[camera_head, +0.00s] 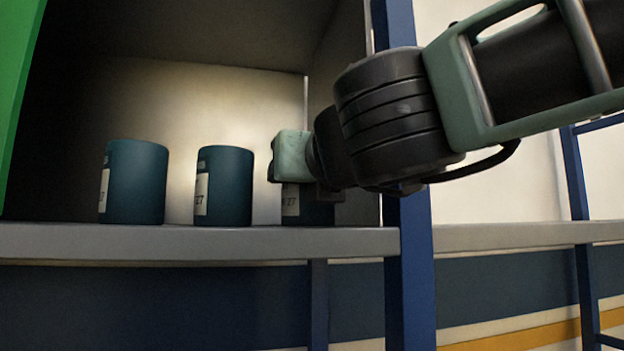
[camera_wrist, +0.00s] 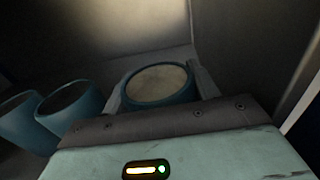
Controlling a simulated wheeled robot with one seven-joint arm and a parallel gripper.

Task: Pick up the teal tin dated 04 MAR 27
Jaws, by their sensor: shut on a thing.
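Three teal tins stand upright in a row on a grey shelf. The left tin (camera_head: 136,183) and the middle tin (camera_head: 228,188) each have a pale label on the left side, only partly in view. The right tin (camera_head: 309,212) is mostly hidden behind my gripper (camera_head: 301,193); its label shows only an ending that looks like "27". No full date is readable. In the wrist view, my gripper (camera_wrist: 160,88) is shut around the right tin (camera_wrist: 158,84), one finger on each side. The two other tins (camera_wrist: 70,110) stand to its left, apart from it.
The grey shelf (camera_head: 200,241) sits inside a compartment with a side wall close to the right of the held tin. A blue post (camera_head: 408,260) stands at the right front. A green panel (camera_head: 16,80) edges the left.

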